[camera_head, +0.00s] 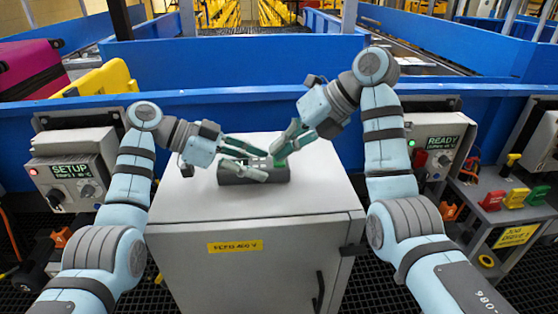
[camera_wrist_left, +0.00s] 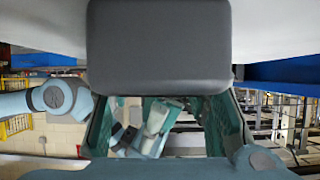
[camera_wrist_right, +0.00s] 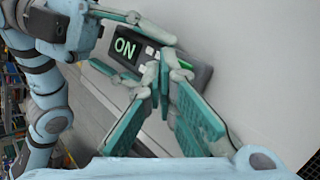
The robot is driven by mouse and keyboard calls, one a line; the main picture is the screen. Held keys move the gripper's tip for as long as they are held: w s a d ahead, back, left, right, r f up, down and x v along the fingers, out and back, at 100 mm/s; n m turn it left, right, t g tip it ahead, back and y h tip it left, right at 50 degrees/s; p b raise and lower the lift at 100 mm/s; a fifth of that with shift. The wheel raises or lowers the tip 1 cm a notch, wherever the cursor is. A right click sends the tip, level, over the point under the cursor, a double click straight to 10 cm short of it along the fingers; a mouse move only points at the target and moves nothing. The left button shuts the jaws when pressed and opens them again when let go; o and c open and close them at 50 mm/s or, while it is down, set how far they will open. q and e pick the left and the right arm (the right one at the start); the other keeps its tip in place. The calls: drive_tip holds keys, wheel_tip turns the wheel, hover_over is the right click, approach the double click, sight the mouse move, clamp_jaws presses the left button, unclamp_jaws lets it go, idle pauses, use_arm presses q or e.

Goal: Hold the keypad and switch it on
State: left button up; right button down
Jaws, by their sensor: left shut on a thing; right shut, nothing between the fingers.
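The keypad (camera_head: 235,177) is a dark grey box on or just above the white cabinet top; I cannot tell if it touches. Its display reads ON in green letters in the right wrist view (camera_wrist_right: 125,48), with pale and green keys beside it. My left gripper (camera_head: 264,164) is shut on the keypad, one finger along each long side. The keypad's plain grey face fills the upper middle of the left wrist view (camera_wrist_left: 158,45). My right gripper (camera_head: 278,154) is shut and empty, its tips at the keypad's key end. Whether they touch a key is hidden.
The white cabinet (camera_head: 180,205) has bare top around the keypad. A SETUP box (camera_head: 62,170) stands at left and a READY box (camera_head: 437,140) at right. A blue conveyor wall (camera_head: 240,110) runs behind. A shelf with coloured handles (camera_head: 505,197) is at far right.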

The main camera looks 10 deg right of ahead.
drive_tip(key=shift+r, duration=0.15)
drive_tip(key=shift+w+r, duration=0.1)
drive_tip(key=shift+r, duration=0.5)
drive_tip(key=shift+w+r, duration=0.15)
drive_tip(key=shift+r, duration=1.1)
drive_tip(key=shift+w+r, duration=0.15)
drive_tip(key=shift+r, duration=1.1)
use_arm(q)
drive_tip(key=o, duration=1.4)
